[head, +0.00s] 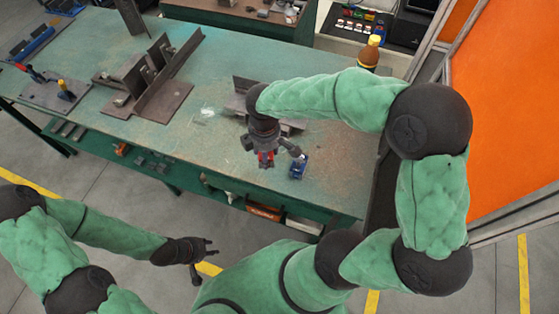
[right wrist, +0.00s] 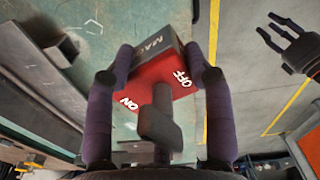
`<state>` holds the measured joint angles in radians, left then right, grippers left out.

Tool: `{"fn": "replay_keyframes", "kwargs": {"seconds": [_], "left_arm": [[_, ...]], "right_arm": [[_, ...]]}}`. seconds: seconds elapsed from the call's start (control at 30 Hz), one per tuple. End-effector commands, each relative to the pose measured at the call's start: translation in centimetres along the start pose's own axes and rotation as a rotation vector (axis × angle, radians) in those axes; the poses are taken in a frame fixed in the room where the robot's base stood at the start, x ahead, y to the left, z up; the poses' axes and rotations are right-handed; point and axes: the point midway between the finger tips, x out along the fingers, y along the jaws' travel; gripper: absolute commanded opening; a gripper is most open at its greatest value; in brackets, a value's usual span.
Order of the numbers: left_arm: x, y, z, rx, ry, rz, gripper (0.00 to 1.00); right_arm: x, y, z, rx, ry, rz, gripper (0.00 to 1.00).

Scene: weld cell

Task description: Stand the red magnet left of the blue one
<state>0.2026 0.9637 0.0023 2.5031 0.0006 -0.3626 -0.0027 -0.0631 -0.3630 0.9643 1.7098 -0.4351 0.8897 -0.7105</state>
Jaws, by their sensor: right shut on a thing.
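The red magnet (head: 265,159) is between the fingers of my right gripper (head: 265,153), above or on the near part of the green table. The blue magnet (head: 298,168) stands near the table's front edge, just right of the red one with a small gap. It does not show in the wrist view. My left gripper (head: 206,262) is open and empty, in front of the table.
A steel angle piece (head: 240,98) lies behind my right gripper. A long steel angle fixture (head: 168,90) and a plate with clamps (head: 55,94) are further left. The table top (head: 200,150) left of the red magnet is clear.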

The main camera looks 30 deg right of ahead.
Motion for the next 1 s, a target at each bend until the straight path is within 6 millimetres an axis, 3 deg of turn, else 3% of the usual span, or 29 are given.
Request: {"fn": "replay_keyframes", "kwargs": {"seconds": [0.3,0.63,0.9,1.0], "left_arm": [[1.9,-0.7,0.0,0.0,-0.001,0.0,0.35],[2.3,-0.8,-0.1,0.0,-0.001,0.0,0.35],[4.1,-1.5,-0.1,0.0,-0.001,0.0,0.35],[4.2,-1.5,-0.1,0.0,-0.001,0.0,0.35]], "right_arm": [[4.1,2.3,2.8,0.004,0.003,0.004,0.0],[5.4,3.0,3.8,0.002,0.002,0.003,0.0],[8.6,3.2,4.1,0.001,0.003,0.004,0.0],[8.9,3.3,4.1,0.001,0.003,0.005,0.0]]}}
